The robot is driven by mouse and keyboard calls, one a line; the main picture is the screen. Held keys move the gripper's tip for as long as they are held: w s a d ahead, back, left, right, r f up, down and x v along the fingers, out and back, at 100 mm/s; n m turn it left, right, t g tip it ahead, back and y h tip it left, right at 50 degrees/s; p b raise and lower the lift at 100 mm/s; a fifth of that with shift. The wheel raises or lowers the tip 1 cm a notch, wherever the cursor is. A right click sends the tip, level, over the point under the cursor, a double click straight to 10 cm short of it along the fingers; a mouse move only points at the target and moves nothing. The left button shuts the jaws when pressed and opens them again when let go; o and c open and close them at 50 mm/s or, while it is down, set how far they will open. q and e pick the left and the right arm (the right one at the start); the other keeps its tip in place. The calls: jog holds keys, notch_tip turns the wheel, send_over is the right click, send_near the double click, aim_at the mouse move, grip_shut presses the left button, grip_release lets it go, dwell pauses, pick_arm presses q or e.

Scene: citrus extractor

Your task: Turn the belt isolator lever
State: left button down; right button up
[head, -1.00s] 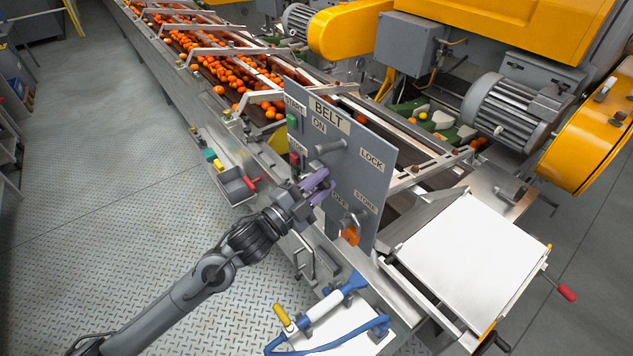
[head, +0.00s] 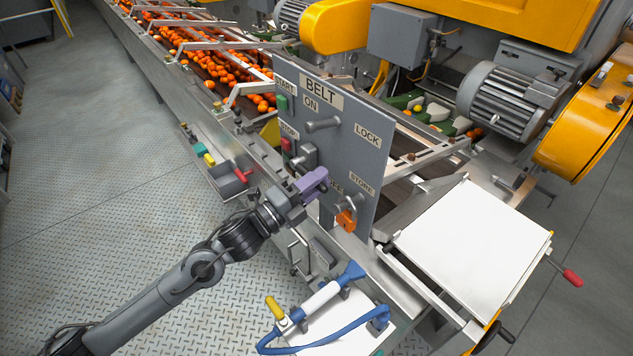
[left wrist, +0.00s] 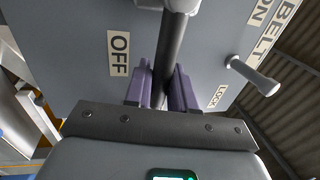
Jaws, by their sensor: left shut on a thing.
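The belt isolator lever shows in the left wrist view as a dark round bar (left wrist: 171,50) running from a pale hub at the top edge down between the purple fingers. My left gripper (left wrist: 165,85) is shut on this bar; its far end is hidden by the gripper. In the head view my left gripper (head: 314,183) is at the front of the grey BELT panel (head: 345,130), below a grey hub (head: 303,157) and partly covering the OFF label. The OFF label (left wrist: 119,54) shows clear in the left wrist view, left of the bar. My right gripper is not in view.
A metal peg (head: 323,124) sticks out below the ON label. An orange padlock (head: 346,220) hangs below the STORE label. START and STOP buttons (head: 286,144) line the panel's left edge. A tray (head: 235,178) and a blue-white hose tool (head: 325,298) lie nearby.

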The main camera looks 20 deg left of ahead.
pick_arm(q)
jog(key=shift+f, duration=0.1)
jog(key=c, duration=1.1)
grip_release()
jog(key=shift+s+a, duration=0.1)
jog(key=v, duration=1)
jog(key=shift+s+f, duration=0.15)
jog(key=shift+s, duration=0.1)
jog(key=shift+a, duration=0.2)
